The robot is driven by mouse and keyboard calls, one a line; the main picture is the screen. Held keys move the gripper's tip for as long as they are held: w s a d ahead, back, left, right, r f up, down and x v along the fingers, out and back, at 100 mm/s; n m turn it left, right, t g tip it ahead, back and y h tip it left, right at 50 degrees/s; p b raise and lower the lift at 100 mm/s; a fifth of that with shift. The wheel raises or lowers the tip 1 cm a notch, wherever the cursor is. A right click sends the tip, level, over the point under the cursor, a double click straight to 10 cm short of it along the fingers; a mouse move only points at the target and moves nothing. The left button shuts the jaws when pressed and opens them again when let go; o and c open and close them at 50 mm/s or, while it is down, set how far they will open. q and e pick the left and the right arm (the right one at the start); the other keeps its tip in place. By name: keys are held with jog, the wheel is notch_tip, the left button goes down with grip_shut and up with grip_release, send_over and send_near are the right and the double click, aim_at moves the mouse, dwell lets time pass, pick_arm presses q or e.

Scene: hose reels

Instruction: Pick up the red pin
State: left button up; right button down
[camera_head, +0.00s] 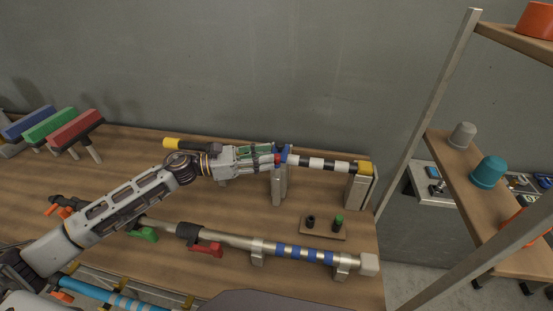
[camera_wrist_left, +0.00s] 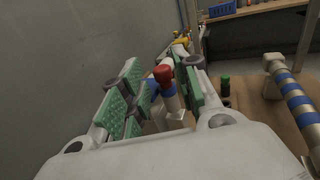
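The red pin (camera_head: 277,158) is a small red-topped peg at the near end of a black-and-white striped bar (camera_head: 325,163), by a blue band. In the left wrist view its rounded red cap (camera_wrist_left: 163,74) stands between the green finger pads, closer to the right-hand pad. My left gripper (camera_head: 268,155) reaches in from the left and is around the pin. In the left wrist view the fingers (camera_wrist_left: 160,92) are apart, with a gap left of the pin. Contact with the right-hand pad cannot be told. The pin's lower part is partly hidden. My right gripper is out of view.
A small wooden block (camera_head: 322,230) holds a green-topped pin (camera_head: 339,219) and a black piece (camera_head: 311,220). A silver-and-blue banded bar (camera_head: 300,253) lies in front. Grey posts (camera_head: 279,188) support the striped bar. A shelf rack (camera_head: 440,110) stands right.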

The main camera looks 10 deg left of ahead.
aim_at(277, 156)
pick_arm(q)
jog(key=p+x, duration=0.1)
jog(key=x, duration=0.2)
jog(key=shift+d, duration=0.4)
jog(key=shift+w, duration=0.1)
jog(key=c, duration=0.7)
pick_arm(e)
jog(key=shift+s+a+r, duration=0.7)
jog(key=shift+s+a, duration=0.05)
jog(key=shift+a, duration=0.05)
